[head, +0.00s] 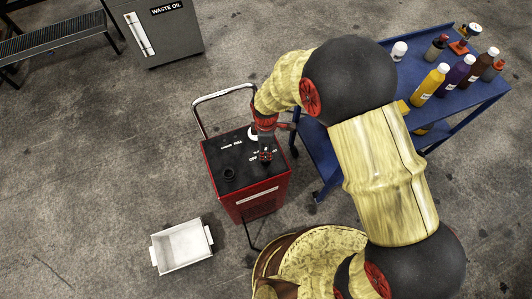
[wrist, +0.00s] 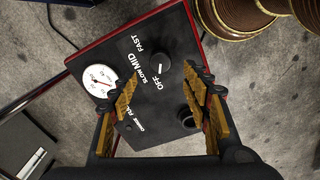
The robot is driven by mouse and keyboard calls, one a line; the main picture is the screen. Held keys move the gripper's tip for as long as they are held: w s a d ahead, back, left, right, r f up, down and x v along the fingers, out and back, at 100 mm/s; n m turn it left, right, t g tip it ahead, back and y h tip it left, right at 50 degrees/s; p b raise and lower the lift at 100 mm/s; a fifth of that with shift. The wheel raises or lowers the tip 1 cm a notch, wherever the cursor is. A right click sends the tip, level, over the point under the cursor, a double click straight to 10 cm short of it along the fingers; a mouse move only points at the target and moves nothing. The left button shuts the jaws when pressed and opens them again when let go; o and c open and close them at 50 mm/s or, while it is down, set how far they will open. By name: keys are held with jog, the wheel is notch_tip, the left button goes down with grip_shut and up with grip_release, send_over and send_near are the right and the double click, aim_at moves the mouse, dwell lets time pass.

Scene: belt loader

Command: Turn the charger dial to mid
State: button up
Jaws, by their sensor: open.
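The charger (head: 247,198) is a red box with a black top and a bent handle; its top panel also shows in the wrist view (wrist: 145,110). The dial (wrist: 164,68) is a dark knob with a short white mark, hard to see against the panel. The words OFF, SLOW, MID and FAST are printed around it. I cannot tell for certain which word the mark points to. My gripper (wrist: 165,90) is open and empty, its fingers spread on either side over the panel. In the head view my gripper (head: 264,150) is above the charger top and hides the dial.
A white gauge (wrist: 98,83) and a dark round fitting (wrist: 187,117) share the panel. A blue cart (head: 455,100) with several bottles stands right of the charger. A white tray (head: 181,247) lies on the floor at lower left. A grey waste oil cabinet (head: 165,35) stands behind.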

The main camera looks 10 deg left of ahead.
notch_tip(320, 180, down, 7)
jog(key=shift+f+b, duration=0.1)
jog(key=shift+b, duration=0.5)
jog(key=shift+c, duration=0.4)
jog(key=c, duration=1.1)
